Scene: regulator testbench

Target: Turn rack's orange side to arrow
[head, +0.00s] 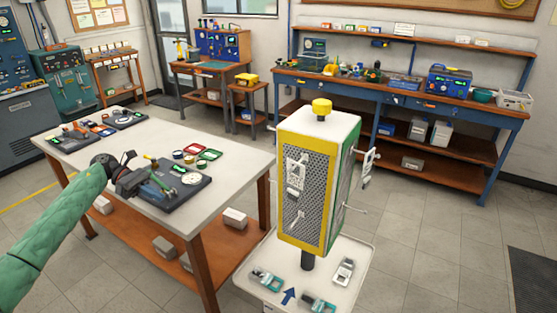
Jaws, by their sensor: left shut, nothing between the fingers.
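The rack (310,185) is an upright four-sided tower on a dark post, with a white top and a yellow knob (321,108). Its yellow-framed perforated side faces front-left and holds light-coloured parts. A green-edged side (342,185) faces right, with a part on a peg sticking out. No orange side shows; the far sides are hidden. A blue arrow (289,296) lies on the white base tray (345,245), below the yellow side. My left gripper (143,184) is shut and empty over the white table, left of the rack and well apart from it. My right gripper is out of view.
Small devices (266,280) lie on the base tray around the post. The white table (235,152) carries tools, dishes and dark mats left of the rack. A blue workbench (400,95) stands behind. Floor right of the rack is clear up to a dark mat (532,278).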

